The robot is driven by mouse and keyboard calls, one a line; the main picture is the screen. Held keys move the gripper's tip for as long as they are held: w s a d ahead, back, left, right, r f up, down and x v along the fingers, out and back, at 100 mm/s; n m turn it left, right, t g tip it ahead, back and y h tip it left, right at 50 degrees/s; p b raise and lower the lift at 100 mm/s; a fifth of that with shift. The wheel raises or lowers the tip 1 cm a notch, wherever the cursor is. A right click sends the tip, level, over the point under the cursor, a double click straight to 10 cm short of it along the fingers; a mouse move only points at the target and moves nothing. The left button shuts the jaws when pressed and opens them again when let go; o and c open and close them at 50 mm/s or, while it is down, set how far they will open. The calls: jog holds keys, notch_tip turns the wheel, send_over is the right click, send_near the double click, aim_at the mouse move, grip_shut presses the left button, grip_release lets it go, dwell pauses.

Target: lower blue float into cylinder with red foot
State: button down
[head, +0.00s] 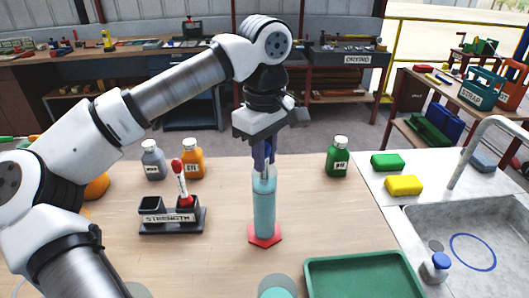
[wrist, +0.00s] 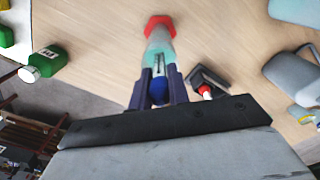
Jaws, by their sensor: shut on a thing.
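The clear cylinder with the red foot (head: 264,212) stands upright on the wooden table, filled with teal liquid. In the wrist view its red foot (wrist: 158,24) lies beyond the fingers. My gripper (head: 263,160) is above the cylinder, fingers pointing down at its mouth. In the wrist view the blue float (wrist: 159,90) shows its blue end between the fingers (wrist: 158,80), which are shut on it. Its pale stem with dark marks points along the cylinder. The float's lower part appears to be inside the cylinder's top; how deep is hard to tell.
A black stand labelled STRENGTH (head: 158,227) holds a red-topped float (head: 178,168) to the left. Bottles stand behind it, and a green bottle (head: 338,158) is at the right. A green tray (head: 362,262) lies front right, beside the sink (head: 470,225). Another round teal vessel (head: 277,288) is at the front edge.

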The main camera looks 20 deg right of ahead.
jog(key=c, duration=1.3)
grip_release()
jog(key=shift+o, duration=0.2)
notch_tip(320, 180, up, 14)
jog(key=shift+f, duration=0.15)
dwell(0.4)
